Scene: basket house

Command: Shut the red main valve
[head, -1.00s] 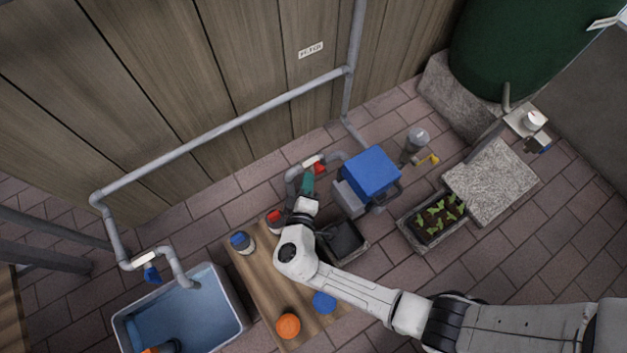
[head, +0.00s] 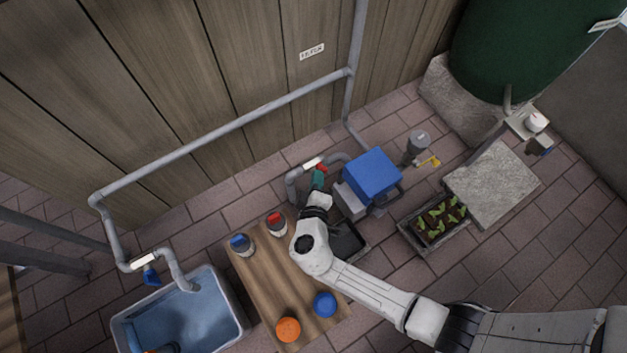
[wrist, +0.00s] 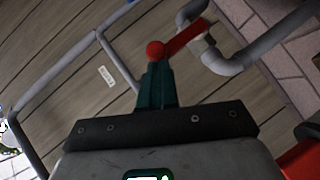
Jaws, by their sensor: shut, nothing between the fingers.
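The red valve lever (head: 322,167) sits on the grey pipe at the fence, next to a white label. In the wrist view the lever (wrist: 187,38) slants down left from the pipe to a round red knob (wrist: 155,50). My gripper (head: 318,177) is at the lever, its green fingers shut with nothing between them. In the wrist view its fingertips (wrist: 158,68) line up just below the knob; whether they touch it I cannot tell. My gripper hides part of the lever in the head view.
A blue box (head: 371,172) stands close right of my gripper, with a black tray (head: 347,240) below it. A wooden bench (head: 270,275) holds red-topped and blue-topped cans and orange and blue round items. A water tub (head: 185,315) is at left, under a blue-handled valve (head: 151,275).

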